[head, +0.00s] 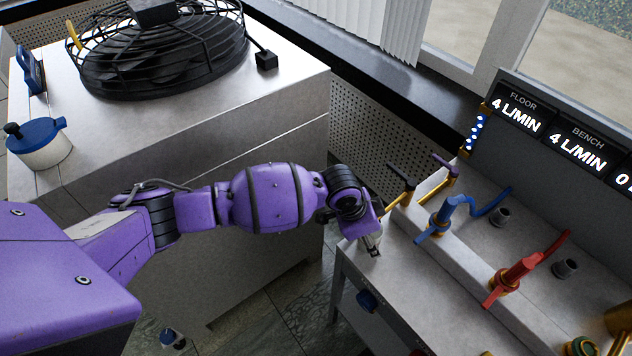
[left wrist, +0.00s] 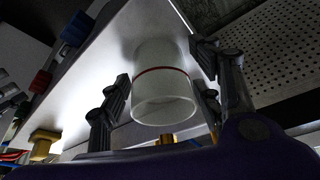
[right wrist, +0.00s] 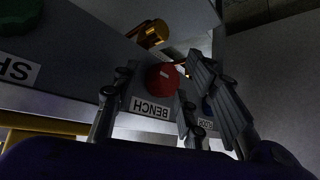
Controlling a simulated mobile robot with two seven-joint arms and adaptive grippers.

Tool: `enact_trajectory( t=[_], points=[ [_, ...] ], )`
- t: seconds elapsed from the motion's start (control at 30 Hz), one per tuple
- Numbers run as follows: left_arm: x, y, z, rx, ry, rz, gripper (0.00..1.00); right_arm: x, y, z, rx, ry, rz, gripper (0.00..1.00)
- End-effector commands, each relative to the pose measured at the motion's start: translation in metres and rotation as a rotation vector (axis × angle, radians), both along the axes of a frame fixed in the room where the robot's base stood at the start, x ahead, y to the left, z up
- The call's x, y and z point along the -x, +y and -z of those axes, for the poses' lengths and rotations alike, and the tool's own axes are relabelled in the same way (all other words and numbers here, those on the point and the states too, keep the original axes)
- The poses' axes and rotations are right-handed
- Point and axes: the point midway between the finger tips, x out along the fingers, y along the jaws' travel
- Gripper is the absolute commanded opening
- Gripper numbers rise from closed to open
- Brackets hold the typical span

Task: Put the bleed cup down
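The bleed cup (left wrist: 163,100) is a translucent white cup with a thin red ring. In the left wrist view it sits between the fingers of my left gripper (left wrist: 162,82), which look closed on its sides. Pale metal lies behind it; I cannot tell whether the cup touches it. In the head view my left gripper (head: 373,246) is over the near-left corner of the bench top (head: 390,275), and the cup is hidden. My right gripper (right wrist: 158,75) is open around a red knob (right wrist: 163,79) above an upside-down BENCH label. It is not in the head view.
Blue (head: 437,217) and red (head: 514,278) valve handles stand on the bench's raised ledge, before a flow display panel (head: 570,135). A blue knob (head: 367,300) is on the bench front. A caged fan (head: 165,50) and a blue-lidded pot (head: 40,145) stand on the left cabinet.

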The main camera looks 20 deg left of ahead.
Motion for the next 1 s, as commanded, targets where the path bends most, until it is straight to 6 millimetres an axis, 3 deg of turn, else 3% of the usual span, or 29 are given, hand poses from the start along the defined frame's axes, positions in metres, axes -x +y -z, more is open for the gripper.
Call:
enact_trajectory(
  t=[0.43, 0.8, 1.0],
  points=[
    [-0.003, 0.001, -0.015, 0.002, -0.01, 0.002, 0.64, -0.002, -0.003, -0.003, 0.009, -0.005, -0.012, 0.4],
    [0.011, 0.027, -0.086, 0.002, -0.012, 0.001, 0.64, -0.007, 0.0, -0.013, 0.003, -0.017, -0.017, 0.4],
    [0.017, 0.037, -0.111, 0.001, -0.01, 0.002, 0.64, -0.003, 0.001, -0.011, -0.001, -0.007, -0.013, 0.4]
  ],
)
